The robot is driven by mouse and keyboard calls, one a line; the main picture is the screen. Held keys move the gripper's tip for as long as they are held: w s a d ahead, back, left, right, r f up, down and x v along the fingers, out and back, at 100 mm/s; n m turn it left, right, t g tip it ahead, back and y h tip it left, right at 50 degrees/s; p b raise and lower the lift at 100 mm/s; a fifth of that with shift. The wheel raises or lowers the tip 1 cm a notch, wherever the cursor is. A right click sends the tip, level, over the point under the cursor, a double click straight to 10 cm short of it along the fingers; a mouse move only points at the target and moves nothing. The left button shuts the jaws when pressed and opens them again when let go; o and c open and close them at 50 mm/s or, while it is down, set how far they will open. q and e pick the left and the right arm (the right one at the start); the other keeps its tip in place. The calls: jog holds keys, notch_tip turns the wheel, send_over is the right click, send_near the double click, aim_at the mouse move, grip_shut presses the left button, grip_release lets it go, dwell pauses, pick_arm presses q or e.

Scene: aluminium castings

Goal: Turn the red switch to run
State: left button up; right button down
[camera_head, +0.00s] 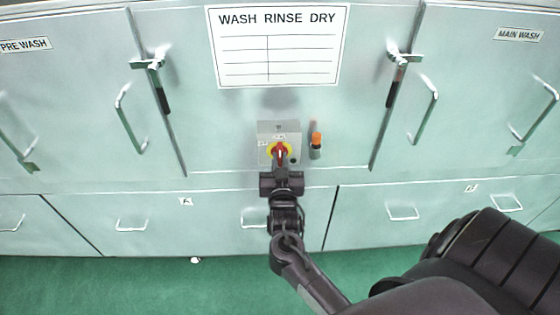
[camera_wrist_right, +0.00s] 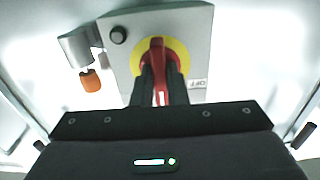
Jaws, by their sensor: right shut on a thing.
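The red switch (camera_head: 279,148) is a red rotary handle on a yellow disc, on a grey box (camera_head: 291,128) fixed to the machine front. In the right wrist view the red handle (camera_wrist_right: 157,50) stands along the gripper's line, with the yellow disc (camera_wrist_right: 181,50) behind it. A label reading "OFF" (camera_wrist_right: 197,84) shows beside the disc. My right gripper (camera_head: 281,167) reaches up to the switch from below. Its two dark fingers (camera_wrist_right: 160,85) are shut on the red handle, one on each side. My left gripper is not in view.
An orange-tipped fitting (camera_head: 316,140) sits just right of the box and also shows in the right wrist view (camera_wrist_right: 90,80). A "WASH RINSE DRY" sign (camera_head: 277,75) is above. Door handles (camera_head: 130,120) stick out on both sides. The green floor (camera_head: 120,285) is clear at the lower left.

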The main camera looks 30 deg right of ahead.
jog(key=c, duration=1.4)
grip_release()
jog(key=shift+c, duration=0.2)
jog(key=shift+s+a, duration=0.1)
jog(key=b+v, duration=0.2)
jog(key=v, duration=0.5)
jog(key=shift+s+a, duration=0.15)
jog(key=shift+s, duration=0.1)
